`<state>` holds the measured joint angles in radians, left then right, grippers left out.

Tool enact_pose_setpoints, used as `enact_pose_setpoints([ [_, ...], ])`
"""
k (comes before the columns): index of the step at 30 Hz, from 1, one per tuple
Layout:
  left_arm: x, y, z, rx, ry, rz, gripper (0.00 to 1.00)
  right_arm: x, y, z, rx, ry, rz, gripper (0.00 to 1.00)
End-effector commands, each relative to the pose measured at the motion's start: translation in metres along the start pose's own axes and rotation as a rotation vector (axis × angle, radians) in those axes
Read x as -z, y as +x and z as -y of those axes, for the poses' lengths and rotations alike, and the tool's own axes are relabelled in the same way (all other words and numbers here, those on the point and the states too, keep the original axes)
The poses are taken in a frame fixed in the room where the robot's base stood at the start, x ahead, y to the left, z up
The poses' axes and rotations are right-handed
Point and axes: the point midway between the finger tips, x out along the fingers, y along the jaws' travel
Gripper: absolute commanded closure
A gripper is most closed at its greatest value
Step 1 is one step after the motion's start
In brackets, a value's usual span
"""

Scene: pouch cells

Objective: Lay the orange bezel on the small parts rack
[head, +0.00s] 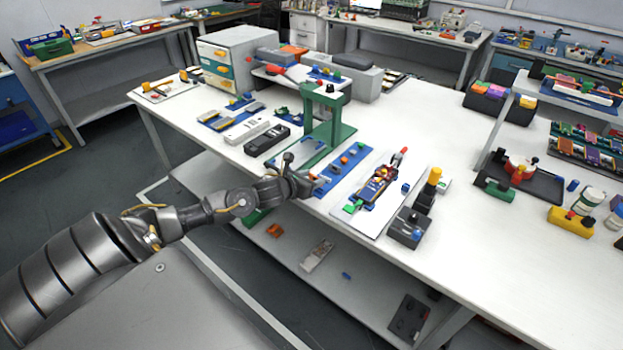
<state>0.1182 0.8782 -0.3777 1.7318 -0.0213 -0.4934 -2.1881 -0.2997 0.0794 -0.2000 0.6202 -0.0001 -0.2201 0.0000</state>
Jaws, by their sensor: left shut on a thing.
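My left gripper (303,186) is at the front edge of the white table, beside the blue strip mat (345,170). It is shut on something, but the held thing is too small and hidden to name. I cannot tell for sure which thing is the orange bezel. A small orange piece (345,159) lies on the blue strip mat. Another orange piece (294,51) sits on the raised white rack (272,77) at the back, which may be the small parts rack. My right gripper is not in view.
A green press stand (325,120) rises just behind my left gripper. A white board (392,210) with a small assembly lies to its right. A tiered rack (510,95) stands at the far right. A lower shelf (310,235) runs underneath.

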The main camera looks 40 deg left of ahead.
Motion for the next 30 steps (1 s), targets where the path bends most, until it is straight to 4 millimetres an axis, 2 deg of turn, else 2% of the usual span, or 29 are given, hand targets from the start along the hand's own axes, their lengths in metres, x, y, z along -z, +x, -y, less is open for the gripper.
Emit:
enact_pose_setpoints([
  [30,0.025,0.010,0.000,0.000,0.000,0.000,0.73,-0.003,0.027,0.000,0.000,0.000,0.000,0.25],
])
